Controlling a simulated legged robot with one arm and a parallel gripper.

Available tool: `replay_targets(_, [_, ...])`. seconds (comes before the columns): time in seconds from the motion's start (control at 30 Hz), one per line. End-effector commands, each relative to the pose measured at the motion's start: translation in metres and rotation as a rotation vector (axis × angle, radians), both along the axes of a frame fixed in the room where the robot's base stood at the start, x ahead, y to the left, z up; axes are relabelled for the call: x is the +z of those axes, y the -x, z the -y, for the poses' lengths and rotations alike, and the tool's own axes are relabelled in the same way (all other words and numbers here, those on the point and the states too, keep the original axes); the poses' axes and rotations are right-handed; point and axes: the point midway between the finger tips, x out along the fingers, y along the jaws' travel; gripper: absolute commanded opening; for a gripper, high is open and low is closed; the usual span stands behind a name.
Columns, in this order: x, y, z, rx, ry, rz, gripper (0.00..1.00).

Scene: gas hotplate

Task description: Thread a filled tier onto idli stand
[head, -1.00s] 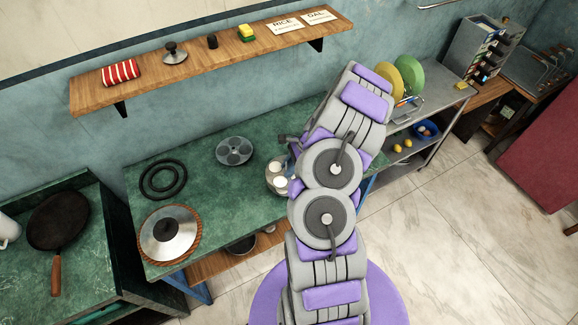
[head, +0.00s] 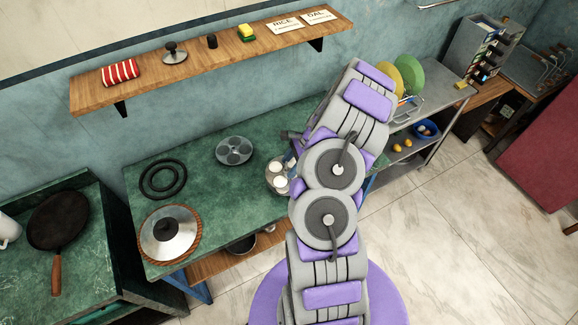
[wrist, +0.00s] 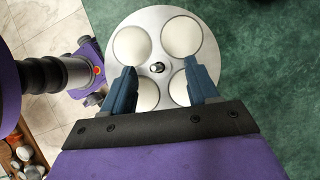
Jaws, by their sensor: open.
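A round metal tier (wrist: 157,38) filled with several white idlis (wrist: 187,36) lies below my gripper in the wrist view. A small dark knob or post (wrist: 157,68) stands at its centre. My gripper (wrist: 161,72) is open, with one blue finger on each side of the knob and apart from it. Whether the fingers touch the tier is not clear. In the head view the filled tier (head: 270,180) is at the counter's right part, partly hidden by my arm. A grey round tier with empty dark wells (head: 234,151) lies left of it; whether it sits on the stand is unclear.
A wooden shelf (head: 210,55) runs above the back. Counter between the empty tier and the lidded pan is clear.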

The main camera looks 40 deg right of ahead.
Motion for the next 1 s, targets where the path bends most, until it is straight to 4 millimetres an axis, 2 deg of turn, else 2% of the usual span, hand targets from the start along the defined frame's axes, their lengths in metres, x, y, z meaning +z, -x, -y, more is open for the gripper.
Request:
replay_targets(0.3, [0.060, 0.014, 0.033, -0.002, 0.003, 0.002, 0.59])
replay_targets(0.6, [0.113, 0.027, 0.062, -0.002, 0.004, 0.001, 0.59])
replay_targets(0.8, [0.132, 0.031, 0.071, -0.001, 0.001, 0.000, 0.59])
replay_targets(1.0, [0.137, 0.033, 0.073, 0.000, -0.001, -0.002, 0.59])
